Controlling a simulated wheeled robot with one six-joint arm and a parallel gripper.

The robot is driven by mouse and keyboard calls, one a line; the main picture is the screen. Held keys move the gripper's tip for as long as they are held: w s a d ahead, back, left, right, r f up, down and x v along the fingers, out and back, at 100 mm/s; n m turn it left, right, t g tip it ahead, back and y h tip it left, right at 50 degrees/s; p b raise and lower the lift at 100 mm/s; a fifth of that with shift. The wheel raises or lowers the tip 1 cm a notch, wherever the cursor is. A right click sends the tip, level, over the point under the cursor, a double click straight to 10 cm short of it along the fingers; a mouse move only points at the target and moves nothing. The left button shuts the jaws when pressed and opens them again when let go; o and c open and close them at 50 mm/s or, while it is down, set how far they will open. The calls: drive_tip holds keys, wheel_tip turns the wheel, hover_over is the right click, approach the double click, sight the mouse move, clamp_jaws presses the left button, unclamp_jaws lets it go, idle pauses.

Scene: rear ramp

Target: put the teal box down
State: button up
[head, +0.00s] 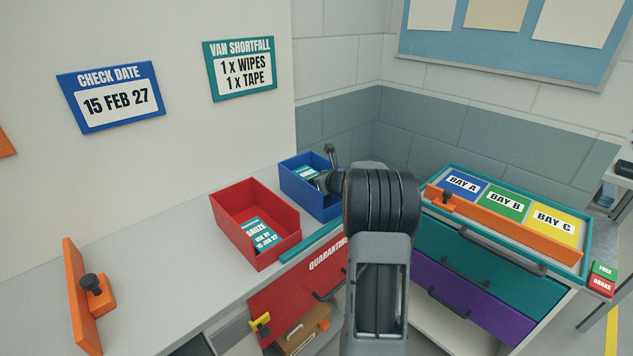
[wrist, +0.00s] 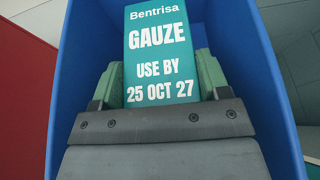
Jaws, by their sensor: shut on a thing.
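The teal box (wrist: 160,50) reads "Bentrisa GAUZE, USE BY 25 OCT 27". My gripper (wrist: 158,80) is shut on it, with one green finger on each side. In the wrist view the blue bin's walls (wrist: 268,110) rise around the box and the fingers. Whether the box touches the bin floor cannot be told. In the head view the blue bin (head: 292,188) stands on the counter, with part of a teal box (head: 306,173) showing inside it. My arm hides the bin's right side.
A red bin (head: 232,218) holding another gauze box (head: 260,235) stands to the left. A check-date sign (head: 110,98) reads 15 FEB 27. An orange bracket (head: 85,295) stands at the counter's left. A tray with an orange bar (head: 510,228) and bay labels is at right.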

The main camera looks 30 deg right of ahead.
drive_tip(key=shift+f+b, duration=0.6)
drive_tip(key=shift+b, duration=0.05)
drive_tip(key=o, duration=1)
drive_tip(key=shift+r+p, duration=0.55)
drive_tip(key=v, duration=1.2)
drive_tip(key=shift+r, duration=0.1)
drive_tip(key=shift+s+d, duration=0.1)
